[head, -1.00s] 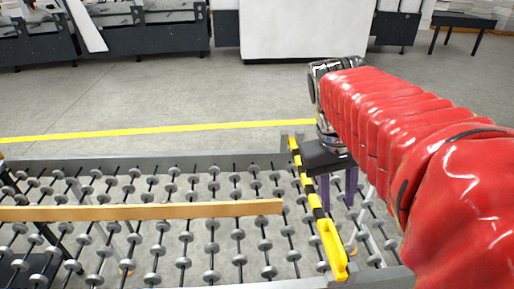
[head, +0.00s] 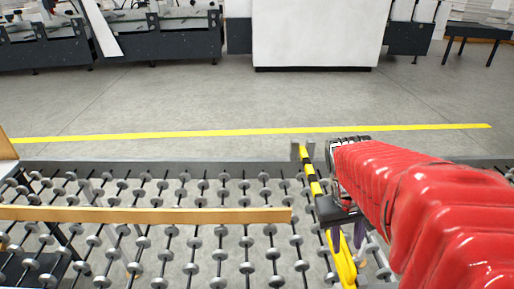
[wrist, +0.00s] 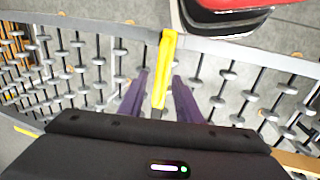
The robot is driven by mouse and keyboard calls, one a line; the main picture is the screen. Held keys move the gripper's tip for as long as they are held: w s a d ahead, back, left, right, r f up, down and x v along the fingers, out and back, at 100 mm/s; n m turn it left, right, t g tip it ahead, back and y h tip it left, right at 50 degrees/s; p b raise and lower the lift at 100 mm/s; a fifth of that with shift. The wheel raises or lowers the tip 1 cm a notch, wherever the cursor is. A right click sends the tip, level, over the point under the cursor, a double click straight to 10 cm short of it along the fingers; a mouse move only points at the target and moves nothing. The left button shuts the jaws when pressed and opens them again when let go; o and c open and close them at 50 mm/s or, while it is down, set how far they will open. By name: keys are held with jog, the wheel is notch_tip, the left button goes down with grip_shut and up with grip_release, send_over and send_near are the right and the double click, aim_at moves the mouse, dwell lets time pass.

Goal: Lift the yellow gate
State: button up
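The yellow gate is a narrow bar with yellow and black bands (head: 311,174), running across the roller conveyor from its far edge towards me. Its near end is a plain yellow handle (head: 345,267). My gripper (head: 348,236) is at the handle, its purple fingers pointing down. In the wrist view, the yellow handle (wrist: 164,70) lies between the two open purple fingers of my gripper (wrist: 158,88), with a gap visible on each side. I cannot tell how deep the fingers reach beside it. My red-sleeved arm hides the conveyor to the right.
The conveyor (head: 240,188) has rows of small grey wheels. A long tan board (head: 150,215) lies across it on the left, its end short of the gate. A yellow floor line (head: 240,132) runs behind. A white cabinet (head: 315,35) stands farther back, with open floor between.

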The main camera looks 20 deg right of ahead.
jog(key=shift+d+f, duration=0.15)
jog(key=shift+f, duration=0.85)
jog(key=shift+c, duration=0.7)
grip_shut()
